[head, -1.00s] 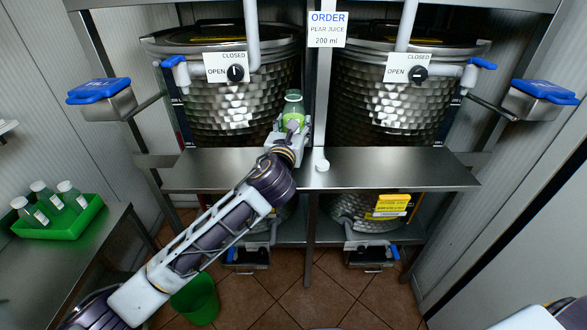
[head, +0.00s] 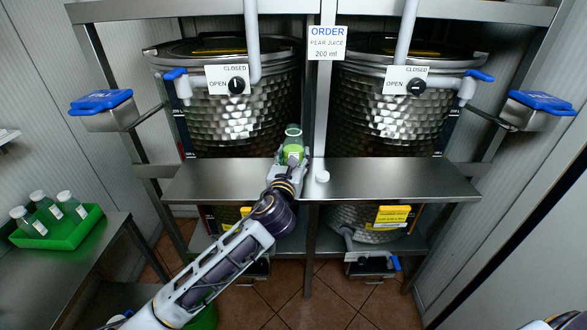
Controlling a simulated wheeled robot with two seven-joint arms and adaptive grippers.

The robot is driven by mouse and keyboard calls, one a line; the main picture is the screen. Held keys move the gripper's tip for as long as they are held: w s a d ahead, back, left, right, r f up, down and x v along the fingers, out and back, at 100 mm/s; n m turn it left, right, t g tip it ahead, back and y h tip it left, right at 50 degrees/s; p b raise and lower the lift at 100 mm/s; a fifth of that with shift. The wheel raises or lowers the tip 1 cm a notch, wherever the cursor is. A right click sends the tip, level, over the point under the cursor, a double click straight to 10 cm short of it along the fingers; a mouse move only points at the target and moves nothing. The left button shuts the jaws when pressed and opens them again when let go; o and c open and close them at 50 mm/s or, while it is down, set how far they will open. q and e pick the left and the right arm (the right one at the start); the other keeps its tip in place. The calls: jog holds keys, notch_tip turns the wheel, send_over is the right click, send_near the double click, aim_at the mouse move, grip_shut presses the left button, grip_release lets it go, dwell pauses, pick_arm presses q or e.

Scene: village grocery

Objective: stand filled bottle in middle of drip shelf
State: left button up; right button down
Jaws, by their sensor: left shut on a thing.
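The filled bottle (head: 293,133) is clear with green contents and stands upright in my left gripper (head: 290,160). The gripper is shut on it, and its fingers and the arm hide the bottle's lower part. The drip shelf (head: 400,180) is a wide steel shelf in front of the two tanks. The bottle is at the shelf's back, just left of the central post. I cannot tell whether its base touches the shelf. My right gripper is not in view.
Two dimpled steel tanks (head: 240,110) (head: 388,110) stand behind. A green tray (head: 62,228) with several bottles is at left. The shelf's right half is clear.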

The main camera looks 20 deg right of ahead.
pick_arm(q)
jog(key=shift+f, duration=1.8)
jog(key=shift+f, duration=0.1)
jog(key=o, duration=1.4)
jog(key=shift+f, duration=0.1)
jog(key=shift+r, duration=0.2)
jog(key=shift+b+v, duration=0.7)
jog(key=shift+v, duration=5.35)
